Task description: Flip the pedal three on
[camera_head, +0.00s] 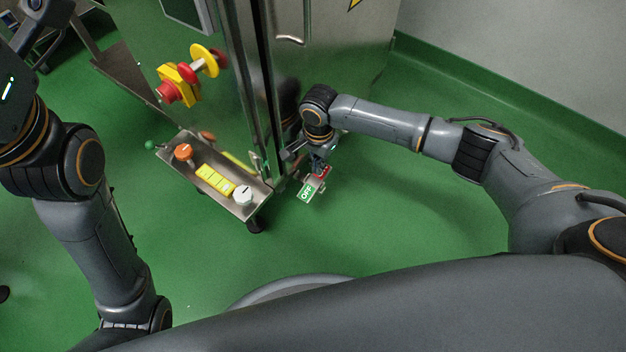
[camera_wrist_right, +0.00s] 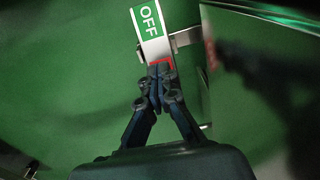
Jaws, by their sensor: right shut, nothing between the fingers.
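The pedal (camera_head: 308,191) sticks out low from the right side of the steel machine. Its green and white face reads OFF, and a red part shows at its edge. In the right wrist view the pedal (camera_wrist_right: 149,20) is at the top, with the red edge right at my fingertips. My right gripper (camera_head: 318,170) is shut and empty, its tips at the red edge of the pedal; it also shows in the right wrist view (camera_wrist_right: 160,72). I cannot tell whether they touch. My left arm comes in at the left, but its gripper is out of view.
The steel machine (camera_head: 350,60) stands behind the pedal. A control panel (camera_head: 258,200) with an orange knob, a white knob and a yellow label juts out left of the pedal. A red and yellow emergency stop (camera_head: 172,90) is above it. Green floor is clear in front.

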